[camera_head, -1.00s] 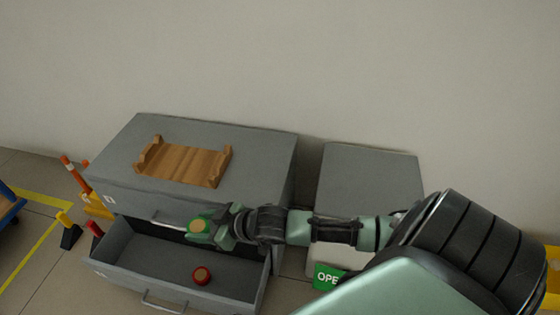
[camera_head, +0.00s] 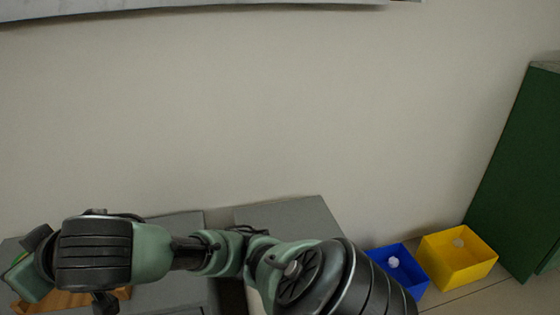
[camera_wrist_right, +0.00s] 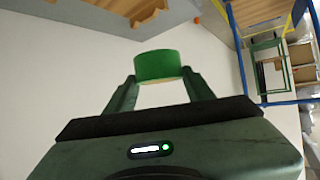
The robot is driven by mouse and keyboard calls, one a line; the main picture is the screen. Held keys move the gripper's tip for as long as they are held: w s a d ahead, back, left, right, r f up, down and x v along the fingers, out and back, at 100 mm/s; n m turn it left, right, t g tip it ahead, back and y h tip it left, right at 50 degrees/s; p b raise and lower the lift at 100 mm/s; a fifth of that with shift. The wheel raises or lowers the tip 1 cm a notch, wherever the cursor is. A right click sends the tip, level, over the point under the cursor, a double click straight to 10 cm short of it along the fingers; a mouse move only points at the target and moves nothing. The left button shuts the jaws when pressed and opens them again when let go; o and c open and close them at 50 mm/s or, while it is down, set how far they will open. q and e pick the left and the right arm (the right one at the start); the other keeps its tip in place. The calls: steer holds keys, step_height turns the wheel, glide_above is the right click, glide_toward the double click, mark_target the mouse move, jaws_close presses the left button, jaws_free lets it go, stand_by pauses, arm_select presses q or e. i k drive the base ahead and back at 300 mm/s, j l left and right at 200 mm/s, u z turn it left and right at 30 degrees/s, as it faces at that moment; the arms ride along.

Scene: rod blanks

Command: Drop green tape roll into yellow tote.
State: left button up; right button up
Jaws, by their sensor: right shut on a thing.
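The green tape roll (camera_wrist_right: 158,65) is pinched between the two fingers of my right gripper (camera_wrist_right: 160,82) in the right wrist view. It is held in the air, clear of any surface. In the head view my right arm reaches across to the far left, over the grey cabinet, and the gripper end is partly hidden there. The yellow tote (camera_head: 463,279) stands on the floor at the right, far from the gripper, with a small whitish thing inside. My left gripper is not in view.
A blue tote (camera_head: 414,278) holding a white thing stands left of the yellow one. A green cabinet (camera_head: 520,170) rises at the right. Grey cabinets (camera_head: 295,213) and a wooden rack (camera_head: 60,301) lie under my arm.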

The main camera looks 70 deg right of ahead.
mark_target(456, 264)
steer(key=i+j+z, duration=0.1)
steer(key=z, duration=0.25)
steer(key=j+z, duration=0.1)
steer(key=z, duration=0.25)
steer(key=i+j+z, duration=0.1)
steer(key=z, duration=3)
